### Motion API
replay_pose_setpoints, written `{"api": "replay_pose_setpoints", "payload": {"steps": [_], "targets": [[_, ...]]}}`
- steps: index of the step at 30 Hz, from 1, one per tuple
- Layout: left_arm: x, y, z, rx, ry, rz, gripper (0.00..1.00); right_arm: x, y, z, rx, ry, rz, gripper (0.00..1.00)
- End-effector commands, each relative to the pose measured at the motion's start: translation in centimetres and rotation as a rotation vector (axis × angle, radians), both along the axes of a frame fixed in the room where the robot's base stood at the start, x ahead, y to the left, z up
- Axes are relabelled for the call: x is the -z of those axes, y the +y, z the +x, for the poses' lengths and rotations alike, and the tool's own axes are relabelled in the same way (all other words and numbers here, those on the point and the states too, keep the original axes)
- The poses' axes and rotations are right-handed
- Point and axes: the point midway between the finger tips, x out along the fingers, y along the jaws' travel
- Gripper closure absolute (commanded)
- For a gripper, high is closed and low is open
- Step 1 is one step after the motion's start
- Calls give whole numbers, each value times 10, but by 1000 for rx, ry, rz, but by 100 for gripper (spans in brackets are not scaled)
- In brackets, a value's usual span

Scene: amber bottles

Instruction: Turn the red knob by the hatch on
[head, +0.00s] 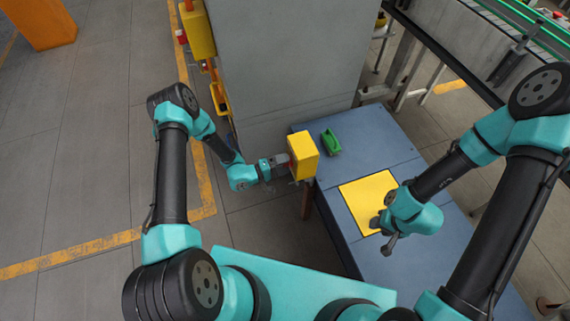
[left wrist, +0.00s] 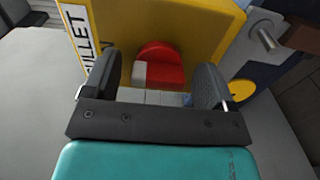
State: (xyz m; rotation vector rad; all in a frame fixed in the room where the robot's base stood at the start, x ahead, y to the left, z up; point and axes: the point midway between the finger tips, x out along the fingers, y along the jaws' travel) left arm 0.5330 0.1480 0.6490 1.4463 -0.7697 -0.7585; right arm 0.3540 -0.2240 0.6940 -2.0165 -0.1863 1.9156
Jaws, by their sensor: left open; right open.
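The red knob (left wrist: 162,68) shows in the left wrist view on the face of a yellow box, with a pale block at its lower left. My left gripper (head: 284,161) is at the box's left side. In the left wrist view its open fingers (left wrist: 157,84) stand either side of the knob, with gaps visible. My right gripper (head: 388,241) is open and empty over the table. I cannot make out the hatch for certain.
The blue table (head: 372,135) carries a green object (head: 331,142) and a yellow square (head: 360,200). A grey cabinet (head: 285,60) stands behind. A label (left wrist: 77,32) and a metal cylinder (left wrist: 265,36) flank the knob. Floor to the left is clear.

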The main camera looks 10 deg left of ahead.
Motion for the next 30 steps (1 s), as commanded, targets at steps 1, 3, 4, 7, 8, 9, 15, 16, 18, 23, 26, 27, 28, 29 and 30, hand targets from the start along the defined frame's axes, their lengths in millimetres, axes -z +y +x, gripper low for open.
{"api": "replay_pose_setpoints", "payload": {"steps": [1,3,4,7,8,9,15,16,18,23,26,27,28,29,30], "targets": [[0,5,-2,-3,0,0,21,0,0,0,0,0,0,58],[0,12,-7,-3,1,1,21,0,0,0,0,0,0,58],[0,16,-9,-3,1,1,21,0,0,0,0,0,0,58],[0,30,-19,-4,1,0,21,0,0,0,0,0,0,58],[0,35,-22,-4,1,0,21,0,0,0,0,0,0,58],[0,41,-27,-5,1,0,21,0,0,0,0,0,0,58],[0,73,-48,-4,1,1,21,0,0,0,0,0,0,58],[0,78,-52,-4,1,0,21,0,0,0,0,0,0,58],[0,89,-59,-4,1,1,21,0,0,0,0,0,0,58],[0,114,-76,-4,0,1,21,0,0,0,0,0,0,58],[0,126,-84,-3,-1,1,21,0,0,0,0,0,0,58],[0,130,-87,-2,-1,1,21,0,0,0,0,0,0,58],[0,132,-89,-3,0,0,21,0,0,0,0,0,0,58],[0,135,-90,-3,0,0,21,0,0,0,0,0,0,58],[0,136,-92,-2,0,0,21,0,0,0,0,0,0,58]]}}
